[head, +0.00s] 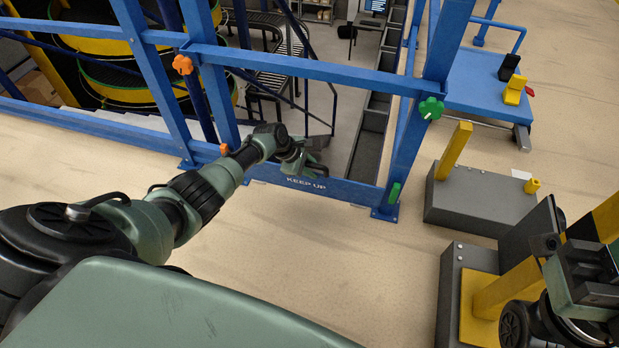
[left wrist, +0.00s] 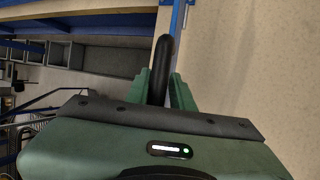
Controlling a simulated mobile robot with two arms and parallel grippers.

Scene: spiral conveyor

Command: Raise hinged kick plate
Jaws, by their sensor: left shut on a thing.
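The blue kick plate (head: 345,191), marked "KEEP UP", spans low between two blue posts of the railing in the head view. My left gripper (head: 305,168) is at the plate's upper side, left of its middle. In the left wrist view my left gripper (left wrist: 163,88) has its green fingers on both sides of a black rounded handle (left wrist: 163,56) and is shut on it. In the head view the arm hides the handle. My right gripper (head: 588,285) shows partly at the right edge; its fingers are not clear.
Grey bins (head: 370,135) stand behind the plate. Grey blocks (head: 470,208) with yellow posts stand at right. The floor in front is clear.

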